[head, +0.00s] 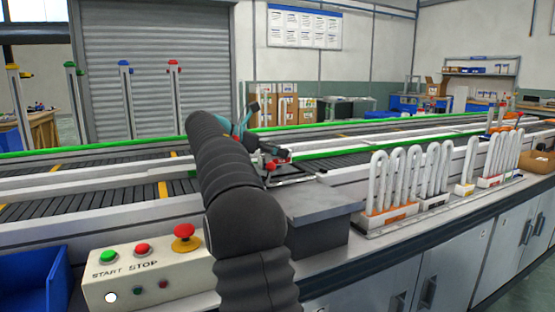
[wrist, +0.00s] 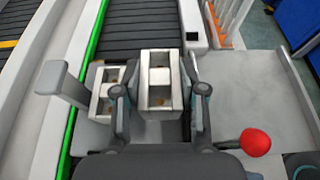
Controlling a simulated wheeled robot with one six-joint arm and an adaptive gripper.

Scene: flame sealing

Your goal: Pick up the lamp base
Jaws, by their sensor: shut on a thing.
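A pale, open-topped boxy piece, which looks like the lamp base (wrist: 158,62), sits between the two fingers of my gripper (wrist: 161,92) in the wrist view. The fingers close on it from left and right. A second similar pale piece (wrist: 98,105) stands just left of the left finger, beside the conveyor. In the head view my gripper (head: 268,152) is over the near side of the conveyor, mostly behind my own dark arm. The lamp base cannot be made out there.
Conveyors with green edges (head: 118,146) run across behind the counter. White U-shaped tubes (head: 378,180) stand in a row on the right. A control box (head: 152,272) with START and STOP buttons and a blue bin (head: 36,285) are at front left. A red ball knob (wrist: 255,142) is right of my gripper.

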